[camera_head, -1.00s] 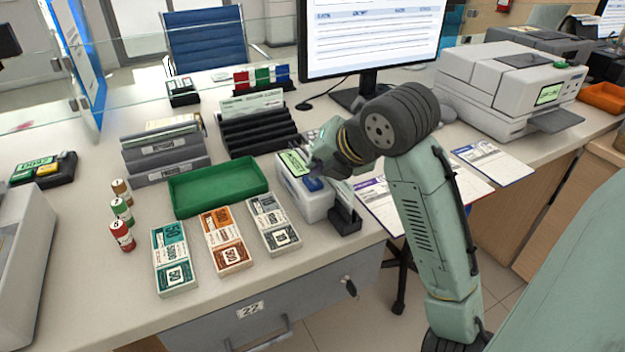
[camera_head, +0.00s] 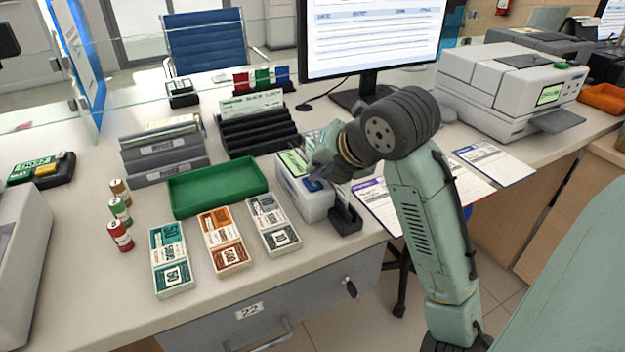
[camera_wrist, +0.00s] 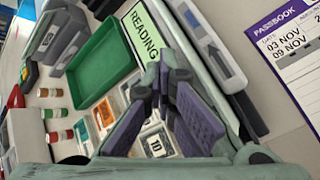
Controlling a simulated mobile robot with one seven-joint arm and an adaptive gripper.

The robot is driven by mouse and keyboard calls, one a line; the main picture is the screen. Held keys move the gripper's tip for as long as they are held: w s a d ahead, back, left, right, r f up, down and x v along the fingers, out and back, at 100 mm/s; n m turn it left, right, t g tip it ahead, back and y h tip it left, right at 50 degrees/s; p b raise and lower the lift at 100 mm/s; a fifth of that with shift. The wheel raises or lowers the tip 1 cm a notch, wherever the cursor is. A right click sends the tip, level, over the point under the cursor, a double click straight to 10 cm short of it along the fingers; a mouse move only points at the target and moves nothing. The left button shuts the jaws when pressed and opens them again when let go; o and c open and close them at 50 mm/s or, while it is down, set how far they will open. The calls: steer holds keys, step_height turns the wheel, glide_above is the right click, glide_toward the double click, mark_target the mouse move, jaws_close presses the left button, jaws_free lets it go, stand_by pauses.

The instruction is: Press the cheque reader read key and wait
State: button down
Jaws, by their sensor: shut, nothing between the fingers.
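The cheque reader (camera_head: 308,203) is a small white unit near the counter's front edge, right of the green tray. Its green display (camera_head: 293,161) also shows in the wrist view (camera_wrist: 144,35), where it reads "READING". My gripper (camera_head: 318,174) is over the right part of the reader's top, close to the display. In the wrist view the fingertips (camera_wrist: 162,72) are together and empty, just below the display. The read key is mostly hidden by my gripper; I cannot tell whether the fingertips touch it.
The green tray (camera_head: 183,208) and banknote bundles (camera_head: 222,240) lie left of the reader. Black cheque racks (camera_head: 258,135) stand behind it. A passbook (camera_head: 376,200) lies to the right. A monitor (camera_head: 372,35) and a printer (camera_head: 507,85) stand farther back.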

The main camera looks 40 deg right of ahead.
steer(key=shift+r, duration=0.1)
steer(key=shift+r+p, duration=0.5)
steer(key=shift+r, duration=0.3)
step_height(320, 180, up, 5)
steer(key=p, duration=0.3)
steer(key=shift+f, duration=0.1)
stand_by(0.9)
